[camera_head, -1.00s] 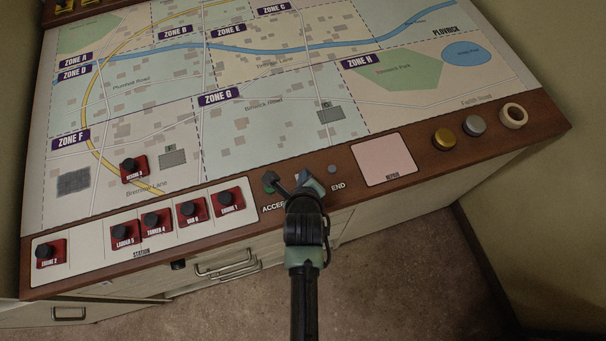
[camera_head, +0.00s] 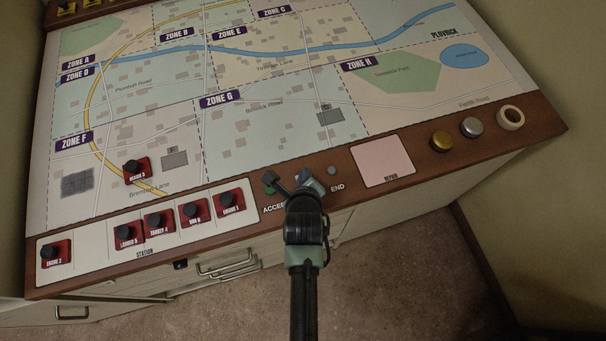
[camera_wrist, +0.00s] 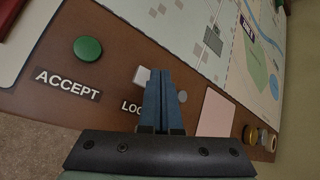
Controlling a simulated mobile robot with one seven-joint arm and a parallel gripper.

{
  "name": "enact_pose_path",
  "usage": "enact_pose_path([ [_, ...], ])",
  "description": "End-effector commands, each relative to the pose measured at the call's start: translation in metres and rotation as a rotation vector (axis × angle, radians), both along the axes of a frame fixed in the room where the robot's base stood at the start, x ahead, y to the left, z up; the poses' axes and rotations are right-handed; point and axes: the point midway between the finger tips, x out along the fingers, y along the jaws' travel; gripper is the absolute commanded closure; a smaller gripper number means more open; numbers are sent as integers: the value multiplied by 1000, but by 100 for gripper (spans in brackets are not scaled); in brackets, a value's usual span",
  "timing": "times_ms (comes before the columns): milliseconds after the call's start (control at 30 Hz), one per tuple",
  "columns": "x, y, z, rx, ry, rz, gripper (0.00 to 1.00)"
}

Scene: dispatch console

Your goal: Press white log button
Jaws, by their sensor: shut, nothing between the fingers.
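The white log button (camera_wrist: 142,76) shows in the wrist view as a small pale block above the partly covered "LOG" label (camera_wrist: 130,107). My gripper (camera_wrist: 158,72) is shut and empty. Its blue fingers overlap the right side of the button in that view; I cannot tell whether they touch it. In the head view my gripper (camera_head: 300,180) is over the console's front strip, between the "ACCEPT" and "END" labels, and mostly hides the log button.
The green accept button (camera_wrist: 88,49) lies to the left in the wrist view. A grey end button (camera_head: 332,170) sits right of my gripper. Red unit blocks (camera_head: 231,203) stand to the left.

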Motion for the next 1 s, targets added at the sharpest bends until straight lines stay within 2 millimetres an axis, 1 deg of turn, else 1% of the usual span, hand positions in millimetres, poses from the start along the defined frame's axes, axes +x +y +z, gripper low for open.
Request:
enact_pose_path([
  [133, 0, 0, 1, 0, -1, -1, 100],
  [233, 0, 0, 6, 0, -1, -1, 100],
  [600, 0, -1, 43, 0, -1, -1, 100],
  [700, 0, 0, 51, 0, -1, -1, 100],
  [1000, 0, 0, 50, 0, -1, -1, 100],
])
